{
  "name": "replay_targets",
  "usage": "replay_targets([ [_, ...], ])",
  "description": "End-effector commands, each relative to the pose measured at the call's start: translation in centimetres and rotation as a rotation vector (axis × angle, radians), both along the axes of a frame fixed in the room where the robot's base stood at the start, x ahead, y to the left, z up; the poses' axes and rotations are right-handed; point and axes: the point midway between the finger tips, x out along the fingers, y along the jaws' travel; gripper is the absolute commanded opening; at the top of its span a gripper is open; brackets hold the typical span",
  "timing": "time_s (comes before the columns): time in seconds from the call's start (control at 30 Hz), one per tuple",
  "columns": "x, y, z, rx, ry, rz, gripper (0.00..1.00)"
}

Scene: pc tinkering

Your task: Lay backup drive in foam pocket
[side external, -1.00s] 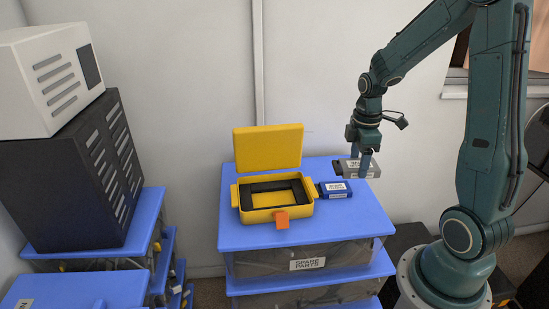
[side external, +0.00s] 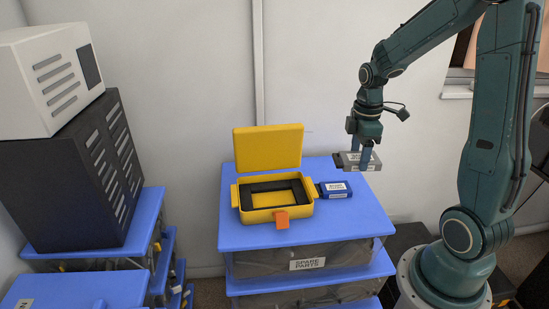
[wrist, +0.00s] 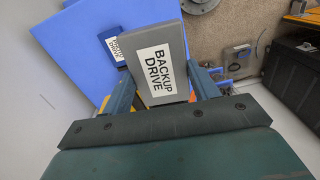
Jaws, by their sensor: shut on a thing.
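The backup drive, a grey block with a white label reading BACKUP DRIVE (wrist: 172,40), is between the fingers of my gripper (wrist: 163,88) in the wrist view. In the side view my gripper (side external: 364,158) is shut on the grey drive (side external: 350,161) and holds it above the right part of the blue table top. The open yellow case (side external: 278,217) stands to the left, its lid (side external: 268,147) upright at the back. The black foam (side external: 249,203) inside frames a rectangular pocket (side external: 271,198), which looks empty.
A blue labelled drive (side external: 335,189) lies on the blue table top (side external: 350,220), right beside the case; it also shows in the wrist view (wrist: 115,47). An orange latch (side external: 282,219) hangs at the case's front. The table's front right is clear.

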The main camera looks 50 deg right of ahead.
Motion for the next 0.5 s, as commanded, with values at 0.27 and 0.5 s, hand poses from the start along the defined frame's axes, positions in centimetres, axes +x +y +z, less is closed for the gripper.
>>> replay_targets([
  [0.27,2.8,0.1,-0.6,0.001,0.001,0.019,0.32],
  [0.5,8.0,0.9,-2.1,0.001,0.002,0.052,0.32],
])
